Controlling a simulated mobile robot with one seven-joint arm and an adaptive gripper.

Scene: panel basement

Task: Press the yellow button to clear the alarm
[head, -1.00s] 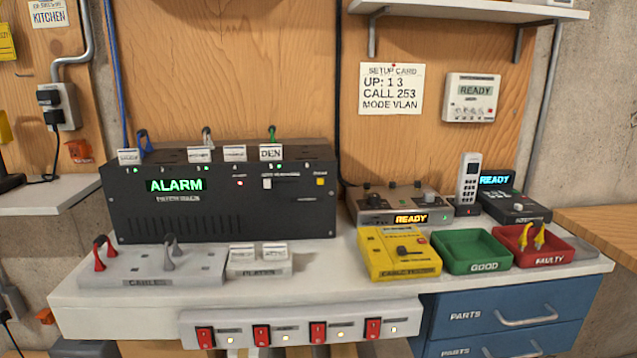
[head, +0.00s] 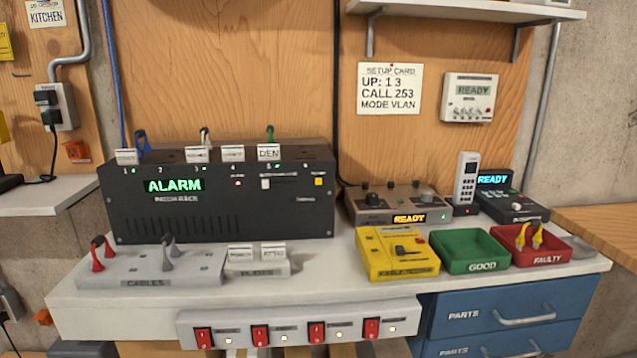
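The yellow button (head: 318,182) is a small square at the right end of the front of the black rack unit (head: 220,215). The unit stands on the white bench. Its display (head: 173,185) reads ALARM in green letters. A small red light (head: 238,183) glows on the front, with a white slider or switch (head: 265,183) between it and the yellow button. My gripper is not in the head view.
A yellow cable tester (head: 385,262), a green GOOD tray (head: 470,240) and a red FAULTY tray (head: 562,250) stand at the right. Cable and plate holders (head: 150,268) lie before the unit. A switch strip (head: 300,325) runs along the bench front. Bench space before the yellow button is clear.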

